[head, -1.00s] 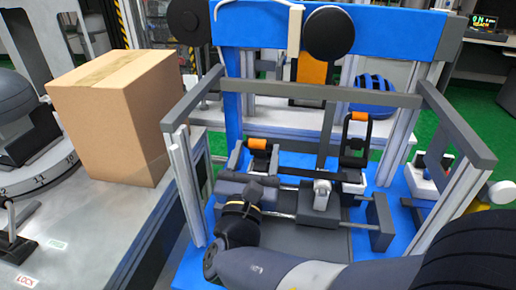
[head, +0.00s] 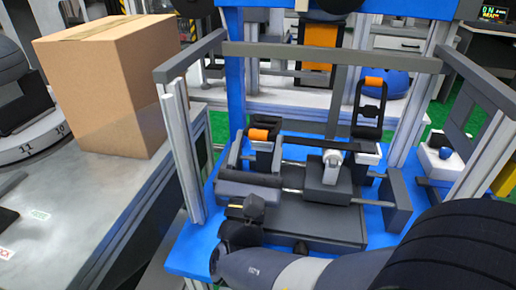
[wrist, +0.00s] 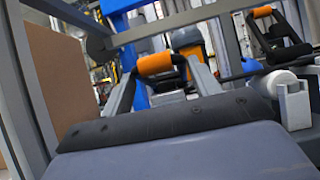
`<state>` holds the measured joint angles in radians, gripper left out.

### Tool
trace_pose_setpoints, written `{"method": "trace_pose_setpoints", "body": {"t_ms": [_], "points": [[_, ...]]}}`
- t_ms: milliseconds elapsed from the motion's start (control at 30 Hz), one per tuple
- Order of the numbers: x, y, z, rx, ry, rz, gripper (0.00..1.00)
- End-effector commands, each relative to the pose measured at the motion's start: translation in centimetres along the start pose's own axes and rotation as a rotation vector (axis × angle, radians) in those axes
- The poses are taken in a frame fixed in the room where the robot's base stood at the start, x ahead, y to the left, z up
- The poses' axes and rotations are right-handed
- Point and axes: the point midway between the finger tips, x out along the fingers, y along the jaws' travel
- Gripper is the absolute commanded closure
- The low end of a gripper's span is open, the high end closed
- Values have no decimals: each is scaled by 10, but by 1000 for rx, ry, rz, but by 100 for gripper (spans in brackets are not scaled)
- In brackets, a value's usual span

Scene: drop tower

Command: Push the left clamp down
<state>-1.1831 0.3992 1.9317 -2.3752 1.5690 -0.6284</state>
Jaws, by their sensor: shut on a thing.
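My gripper (head: 249,186) is a wide dark block just in front of this clamp's foot. In the wrist view its broad grey body with a black edge (wrist: 170,125) fills the bottom. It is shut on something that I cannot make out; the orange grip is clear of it. The right clamp (head: 371,105) stands upright.
A grey frame with a crossbar (head: 330,56) and metal posts (head: 184,155) encloses the clamps. A grey block with a white part (head: 331,170) sits on rods to the right. A cardboard box (head: 108,90) stands on the left table.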

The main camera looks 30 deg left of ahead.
Motion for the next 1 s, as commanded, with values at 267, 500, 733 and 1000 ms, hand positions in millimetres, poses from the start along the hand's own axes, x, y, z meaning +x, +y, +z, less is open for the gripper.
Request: {"method": "trace_pose_setpoints", "body": {"t_ms": [267,500,733,1000], "points": [[-1,0,-6,-7,12,3,83],[-1,0,-4,-4,8,2,29],[-2,0,-2,-2,4,2,29],[-42,2,-1,-3,7,8,29]]}}
